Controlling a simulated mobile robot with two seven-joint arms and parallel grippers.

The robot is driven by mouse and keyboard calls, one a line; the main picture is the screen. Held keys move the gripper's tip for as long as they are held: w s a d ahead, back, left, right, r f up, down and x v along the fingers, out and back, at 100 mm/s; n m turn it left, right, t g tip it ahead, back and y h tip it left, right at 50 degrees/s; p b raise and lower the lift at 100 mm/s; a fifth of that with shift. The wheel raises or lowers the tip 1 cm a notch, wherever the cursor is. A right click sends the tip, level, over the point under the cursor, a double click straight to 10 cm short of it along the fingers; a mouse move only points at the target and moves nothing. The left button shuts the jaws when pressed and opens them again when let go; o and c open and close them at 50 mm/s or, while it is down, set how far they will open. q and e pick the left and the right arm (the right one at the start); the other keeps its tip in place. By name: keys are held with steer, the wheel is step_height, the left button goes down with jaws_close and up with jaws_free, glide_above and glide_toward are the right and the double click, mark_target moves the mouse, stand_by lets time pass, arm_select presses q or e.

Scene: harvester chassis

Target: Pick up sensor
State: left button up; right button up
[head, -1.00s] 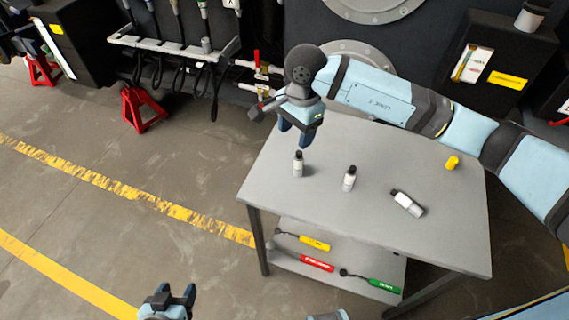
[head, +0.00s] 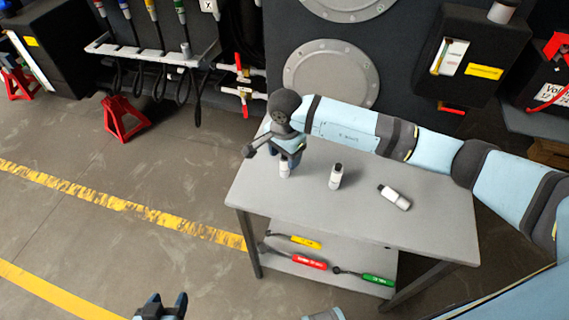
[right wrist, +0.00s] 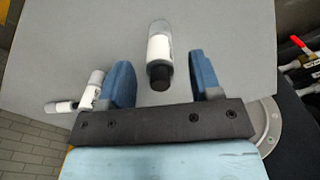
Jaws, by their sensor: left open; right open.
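Three white sensors with black caps are on the grey table (head: 430,225). The left sensor (head: 285,171) stands under my right gripper (head: 287,158). In the right wrist view this sensor (right wrist: 159,47) shows between the two blue fingers of the open gripper (right wrist: 159,60), with visible gaps on both sides. My left gripper (head: 164,304) is open and empty over the floor at the bottom of the head view.
The lower shelf holds tools with yellow (head: 306,241), red (head: 309,262) and green (head: 378,280) handles. A hose rack (head: 150,52) and red stands (head: 124,117) are behind left. The table's front is clear.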

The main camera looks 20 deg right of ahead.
step_height(320, 180, down, 3)
steer(key=shift+r, duration=0.2)
jaws_close()
steer(key=shift+r, duration=0.1)
